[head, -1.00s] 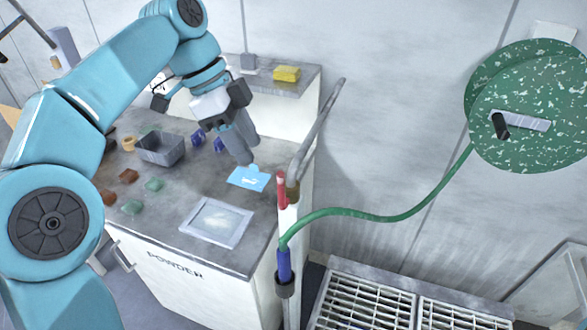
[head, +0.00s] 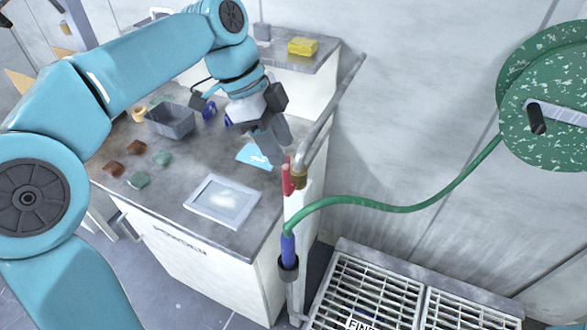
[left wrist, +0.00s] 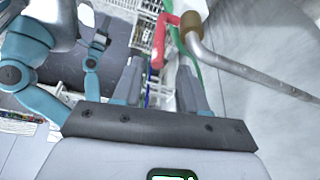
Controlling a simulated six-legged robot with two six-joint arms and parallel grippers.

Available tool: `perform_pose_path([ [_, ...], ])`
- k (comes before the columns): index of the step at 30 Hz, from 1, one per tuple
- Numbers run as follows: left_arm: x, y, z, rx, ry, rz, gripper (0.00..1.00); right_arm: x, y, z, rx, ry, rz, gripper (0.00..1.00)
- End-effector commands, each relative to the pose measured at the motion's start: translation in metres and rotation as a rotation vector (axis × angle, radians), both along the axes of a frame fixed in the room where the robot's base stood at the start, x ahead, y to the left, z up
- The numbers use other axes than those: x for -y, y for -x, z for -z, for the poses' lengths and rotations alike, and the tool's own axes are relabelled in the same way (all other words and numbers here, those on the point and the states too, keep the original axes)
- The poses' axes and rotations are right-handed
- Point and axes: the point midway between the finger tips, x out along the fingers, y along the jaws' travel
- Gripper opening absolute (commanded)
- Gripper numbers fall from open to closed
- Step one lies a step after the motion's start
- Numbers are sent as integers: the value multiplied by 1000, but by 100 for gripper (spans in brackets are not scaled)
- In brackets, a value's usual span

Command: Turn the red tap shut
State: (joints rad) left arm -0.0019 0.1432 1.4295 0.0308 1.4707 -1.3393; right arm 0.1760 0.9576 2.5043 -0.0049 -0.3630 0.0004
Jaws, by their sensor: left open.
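The red tap (head: 287,180) is a small red lever on the grey pipe (head: 333,107), at the bench's right front corner. In the head view it stands upright. In the left wrist view the red tap (left wrist: 160,42) lies ahead of the fingers, within the gap between them as seen from there. My left gripper (head: 280,158) is open and empty, its fingertips just behind and above the red lever. I cannot tell whether they touch it. The left gripper (left wrist: 160,82) also shows its two spread fingers in the wrist view. My right gripper is not in view.
A green hose (head: 385,207) runs from a blue fitting (head: 288,249) below the tap to the green wall reel (head: 530,80). The bench holds a framed pane (head: 223,200), a blue card (head: 256,155), a grey bin (head: 171,121) and small pieces. Floor grates (head: 370,290) lie at front.

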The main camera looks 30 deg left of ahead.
Motion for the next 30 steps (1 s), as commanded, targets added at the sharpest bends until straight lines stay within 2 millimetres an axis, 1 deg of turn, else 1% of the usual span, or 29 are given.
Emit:
perform_pose_path([
  [1,5,0,12,-4,0,2,42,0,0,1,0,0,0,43],
  [3,10,-2,25,-5,0,2,42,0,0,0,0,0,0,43],
  [6,17,-4,42,-4,0,2,42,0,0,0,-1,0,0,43],
  [9,21,-7,53,-3,0,1,42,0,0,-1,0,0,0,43],
  [14,25,-9,62,-1,0,0,42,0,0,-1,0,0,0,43],
  [21,25,-10,63,0,0,0,42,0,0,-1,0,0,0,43],
  [22,25,-10,63,0,0,0,39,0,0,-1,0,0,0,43],
  [23,25,-10,63,0,0,0,29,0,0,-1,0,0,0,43],
  [24,25,-10,63,0,0,0,16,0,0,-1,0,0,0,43],
  [25,25,-10,63,0,0,-1,6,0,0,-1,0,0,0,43],
  [26,25,-10,63,-1,0,-1,0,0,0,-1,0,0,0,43],
  [30,26,-10,63,-1,1,0,0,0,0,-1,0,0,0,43],
])
